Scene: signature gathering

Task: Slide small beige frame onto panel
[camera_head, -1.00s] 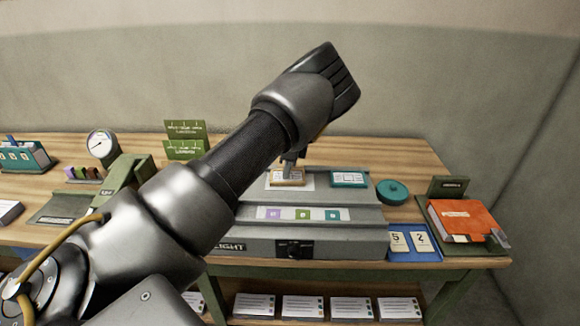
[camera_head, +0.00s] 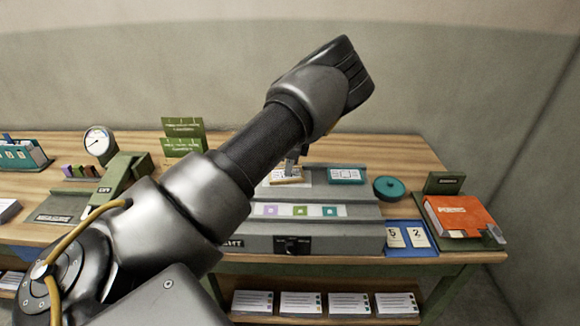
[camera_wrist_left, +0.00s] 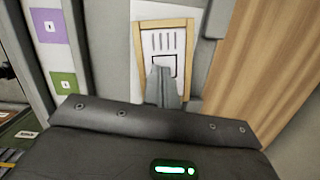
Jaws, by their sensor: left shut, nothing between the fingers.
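The small beige frame (camera_head: 297,182) lies on the grey stepped unit, over a white panel; it also shows in the wrist view (camera_wrist_left: 190,38). There, the white panel (camera_wrist_left: 200,8) shows beyond the frame's edges, and the frame looks slightly tilted against it. Black strokes and a black square outline show inside the frame. My left gripper (camera_head: 291,166) reaches down to the frame from above. Its shut fingers (camera_wrist_left: 163,75) are at the frame's near part in the wrist view, with nothing between them, hiding part of it. Contact is hard to tell. My right gripper is not in view.
Purple and green tiles (camera_head: 300,211) sit on the lower step. My arm hides the table's middle left.

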